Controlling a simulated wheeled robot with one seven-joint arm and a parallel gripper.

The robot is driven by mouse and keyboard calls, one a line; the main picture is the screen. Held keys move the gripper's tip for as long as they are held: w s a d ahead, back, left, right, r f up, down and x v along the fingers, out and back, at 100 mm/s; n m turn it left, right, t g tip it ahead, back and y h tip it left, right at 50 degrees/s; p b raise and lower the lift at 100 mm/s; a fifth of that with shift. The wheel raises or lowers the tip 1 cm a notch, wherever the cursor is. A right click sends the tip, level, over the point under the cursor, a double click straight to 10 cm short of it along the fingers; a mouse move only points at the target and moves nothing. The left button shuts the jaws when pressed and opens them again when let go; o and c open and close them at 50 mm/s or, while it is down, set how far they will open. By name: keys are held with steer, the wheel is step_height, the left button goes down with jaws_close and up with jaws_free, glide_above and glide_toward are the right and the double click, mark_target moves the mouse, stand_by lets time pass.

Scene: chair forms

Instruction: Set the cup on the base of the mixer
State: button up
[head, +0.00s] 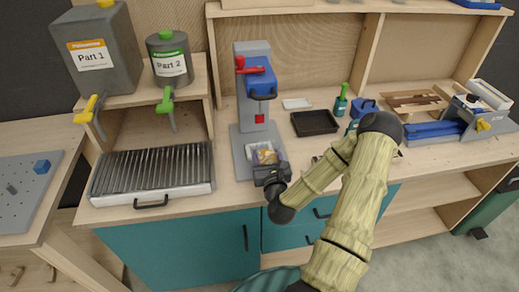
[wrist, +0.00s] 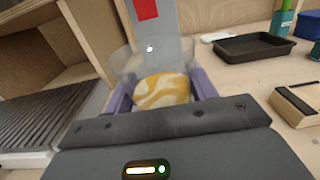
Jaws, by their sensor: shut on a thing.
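The clear cup (head: 264,152) with orange and white contents is in my gripper (head: 266,164). In the wrist view the cup (wrist: 160,62) stands upright between two purple fingers, which grip its sides. The mixer is a grey stand with a blue head (head: 259,78), a red lever on top and a red square on its column (wrist: 175,35). Its flat grey base (head: 240,150) lies below the head. The cup is over the front right part of the base, in front of the column. I cannot tell whether its bottom touches the base.
A ribbed metal tray (head: 155,172) sits to the left, below the Part 1 (head: 112,70) and Part 2 (head: 172,82) containers. A black tray (head: 314,122) and a green bottle (head: 340,103) are right of the mixer. A blue tool (head: 435,131) is farther right.

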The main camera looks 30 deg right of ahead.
steer(key=shift+w+f+b, duration=0.2)
steer(key=shift+f+b, duration=0.1)
steer(key=shift+b, duration=0.75)
steer(key=b, duration=0.4)
steer(key=shift+w+a+b, duration=0.1)
steer(key=shift+a+b, duration=0.1)
steer(key=shift+b, duration=0.15)
steer(key=p+x, duration=0.1)
steer(key=x, duration=0.9)
steer(key=shift+w+r+p, duration=0.2)
steer(key=shift+p, duration=0.2)
steer(key=shift+f, duration=1.75)
